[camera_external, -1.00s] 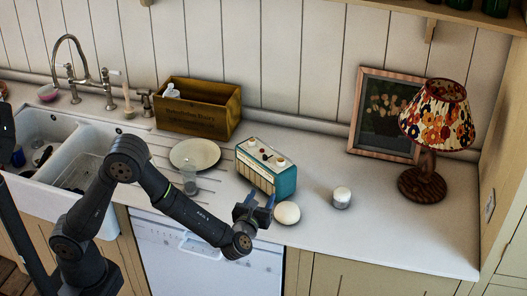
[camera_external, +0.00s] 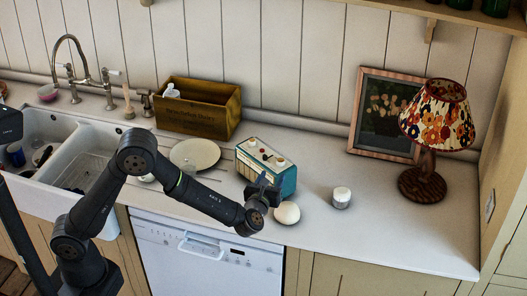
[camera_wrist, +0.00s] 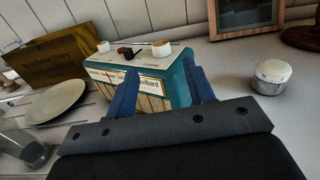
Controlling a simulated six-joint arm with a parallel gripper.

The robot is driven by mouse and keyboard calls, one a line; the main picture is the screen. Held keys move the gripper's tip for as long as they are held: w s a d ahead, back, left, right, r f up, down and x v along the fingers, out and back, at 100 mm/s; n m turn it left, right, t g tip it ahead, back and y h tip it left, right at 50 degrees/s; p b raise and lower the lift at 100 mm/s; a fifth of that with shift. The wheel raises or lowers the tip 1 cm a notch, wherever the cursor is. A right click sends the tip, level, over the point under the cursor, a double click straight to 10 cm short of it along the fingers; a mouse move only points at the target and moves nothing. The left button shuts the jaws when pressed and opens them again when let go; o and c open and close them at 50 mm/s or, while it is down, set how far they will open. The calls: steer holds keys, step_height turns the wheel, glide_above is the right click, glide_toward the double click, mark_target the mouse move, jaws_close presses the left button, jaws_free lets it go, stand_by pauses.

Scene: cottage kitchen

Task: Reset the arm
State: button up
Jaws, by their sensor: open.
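My gripper (camera_external: 264,184) is in front of the teal and cream radio (camera_external: 281,177) in the external view, just above and left of a white round object (camera_external: 287,213). In the wrist view my gripper (camera_wrist: 160,68) has its two blue fingers spread apart and nothing held between them. The radio (camera_wrist: 150,72) stands upright beyond and between the fingers. I cannot tell from this view whether they touch it. The lower part of the radio is hidden by the gripper.
A plate (camera_external: 195,154) and wooden crate (camera_external: 199,108) stand left of the radio. A small white timer (camera_external: 341,197), floral lamp (camera_external: 437,115) and leaning picture frame (camera_external: 385,108) are to the right. A glass (camera_wrist: 22,145) shows in the wrist view. The right front counter is clear.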

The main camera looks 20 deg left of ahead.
mark_target(279, 163)
steer(key=w, duration=0.7)
steer(key=shift+w+d, duration=0.1)
steer(key=shift+w, duration=0.25)
